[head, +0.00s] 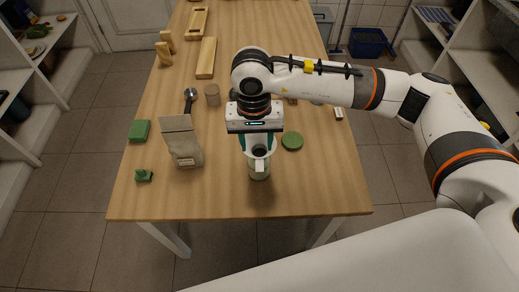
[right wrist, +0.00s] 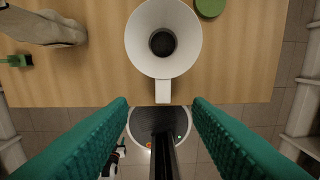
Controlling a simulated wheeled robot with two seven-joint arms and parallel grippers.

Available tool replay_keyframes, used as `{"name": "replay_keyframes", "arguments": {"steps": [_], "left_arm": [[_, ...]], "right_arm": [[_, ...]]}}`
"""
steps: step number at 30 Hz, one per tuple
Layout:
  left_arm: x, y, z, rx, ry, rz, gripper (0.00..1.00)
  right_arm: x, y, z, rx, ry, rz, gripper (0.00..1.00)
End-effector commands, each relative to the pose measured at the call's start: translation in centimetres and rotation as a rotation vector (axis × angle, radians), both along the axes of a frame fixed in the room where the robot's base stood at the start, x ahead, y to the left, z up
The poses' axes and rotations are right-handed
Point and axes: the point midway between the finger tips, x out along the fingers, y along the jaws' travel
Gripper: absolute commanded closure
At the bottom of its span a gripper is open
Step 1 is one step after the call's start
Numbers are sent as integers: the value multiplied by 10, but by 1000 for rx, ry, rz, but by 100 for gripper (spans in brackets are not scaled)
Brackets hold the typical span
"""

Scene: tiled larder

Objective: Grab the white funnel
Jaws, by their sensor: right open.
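The white funnel (head: 252,160) sits upright on a glass jar (head: 260,177) near the table's front edge. In the right wrist view the funnel (right wrist: 180,58) shows as a wide cone with a dark hole, its flat tab pointing toward my fingers. My right gripper (head: 258,142) is just above and behind the funnel in the head view. In the right wrist view its two teal fingers (right wrist: 160,106) are spread apart, with the end of the tab lined up between them and nothing held. The jar is mostly hidden under the funnel there. My left gripper is out of view.
A round green lid (head: 292,141) lies right of the funnel. A beige bag (head: 182,145) stands to its left, with a green box (head: 139,131) and a small green item (head: 144,175) beyond.

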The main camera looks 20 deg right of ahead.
Motion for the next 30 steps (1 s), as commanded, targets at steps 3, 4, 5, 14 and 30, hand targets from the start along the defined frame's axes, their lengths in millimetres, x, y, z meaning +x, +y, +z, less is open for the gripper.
{"name": "replay_keyframes", "arguments": {"steps": [3,4,5,14,30], "left_arm": [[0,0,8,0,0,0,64],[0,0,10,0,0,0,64],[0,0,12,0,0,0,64],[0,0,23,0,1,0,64],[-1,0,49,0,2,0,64]], "right_arm": [[1,-7,-13,-27,0,2,55],[0,-7,-17,-28,1,2,55],[0,-7,-23,-27,1,2,55],[-1,-7,-63,-21,-2,4,55],[-5,-7,-117,-20,-3,3,55]]}}
